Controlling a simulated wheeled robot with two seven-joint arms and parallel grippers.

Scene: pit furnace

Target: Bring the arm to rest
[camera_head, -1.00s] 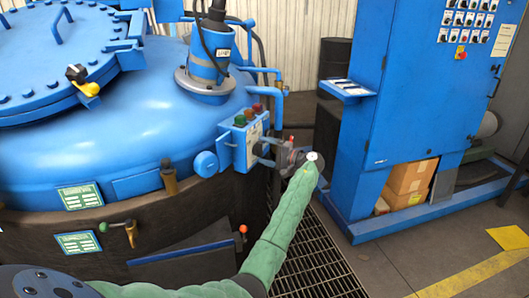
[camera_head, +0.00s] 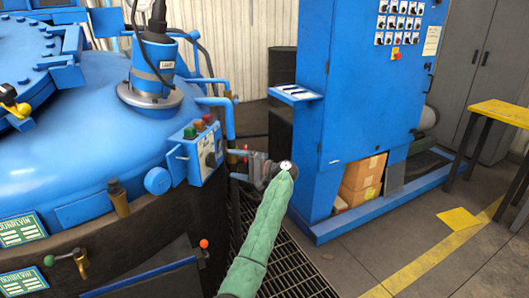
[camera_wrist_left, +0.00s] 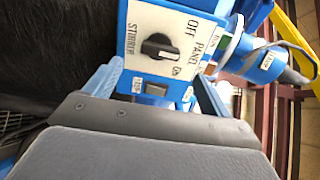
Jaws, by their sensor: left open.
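My left gripper (camera_head: 240,166) is at the end of the green-sleeved arm, just right of the blue control box (camera_head: 194,152) on the furnace's side. It is open and empty, with a gap to the box in the head view. In the left wrist view, the light-blue fingers of my left gripper (camera_wrist_left: 158,78) stand apart on either side of the box's white panel (camera_wrist_left: 135,28), labelled STIRRER PANEL, OFF and ON. The panel's black knob (camera_wrist_left: 158,46) sits between them, with its bar lying roughly left to right. My right gripper is not in view.
The blue furnace lid (camera_head: 90,130) fills the left. A red-tipped lever (camera_head: 204,244) stands below the box. A blue cabinet (camera_head: 360,110) with a small shelf (camera_head: 296,93) stands to the right. A yellow-topped table (camera_head: 503,112) is at far right. Open floor (camera_head: 400,225) lies before the cabinet.

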